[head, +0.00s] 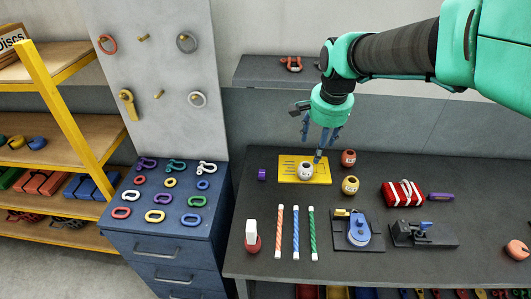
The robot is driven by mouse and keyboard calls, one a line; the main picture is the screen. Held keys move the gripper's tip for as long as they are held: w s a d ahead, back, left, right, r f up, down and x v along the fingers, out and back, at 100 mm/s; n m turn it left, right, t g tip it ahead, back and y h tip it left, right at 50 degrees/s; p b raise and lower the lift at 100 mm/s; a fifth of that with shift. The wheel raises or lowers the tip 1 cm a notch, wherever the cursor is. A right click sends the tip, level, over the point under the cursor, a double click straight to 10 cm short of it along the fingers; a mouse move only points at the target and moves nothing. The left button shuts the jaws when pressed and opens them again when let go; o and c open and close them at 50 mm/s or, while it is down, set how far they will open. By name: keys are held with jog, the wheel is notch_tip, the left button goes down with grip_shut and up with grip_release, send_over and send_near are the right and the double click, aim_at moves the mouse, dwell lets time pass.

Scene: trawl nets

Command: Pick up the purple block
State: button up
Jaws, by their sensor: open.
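A small purple block (262,174) lies on the dark workbench, just left of a yellow board. A longer purple item (440,197) lies farther right, beside a red and white striped bundle. My gripper (319,146) is open and points down above the yellow board, to the right of the small purple block and apart from it. Its fingers show no held object. One finger partly overlaps the board in the picture; I cannot tell its height above the board.
The yellow board (289,171) has a white round piece (305,171) on it. Red (348,158) and yellow (350,185) round pieces stand to its right. Striped rods (295,233) and clamp fixtures (358,230) lie in front. The blue cabinet (165,240) adjoins the workbench (240,235) at left.

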jog(key=w+a+f+m+g+p, duration=0.1)
jog(key=w+a+f+m+p, duration=0.15)
jog(key=w+a+f, duration=0.85)
jog(key=m+g+p, duration=0.2)
jog(key=m+p, duration=0.1)
jog(key=m, duration=0.5)
send_over(262, 172)
jog(key=f, duration=1.3)
jog(key=s+f, duration=0.1)
jog(key=f, duration=0.6)
jog(key=shift+a+f, duration=0.15)
jog(key=shift+w+f+m, duration=0.25)
jog(key=shift+w+f, duration=0.1)
jog(key=shift+f, duration=1.15)
jog(key=shift+f, duration=2.55)
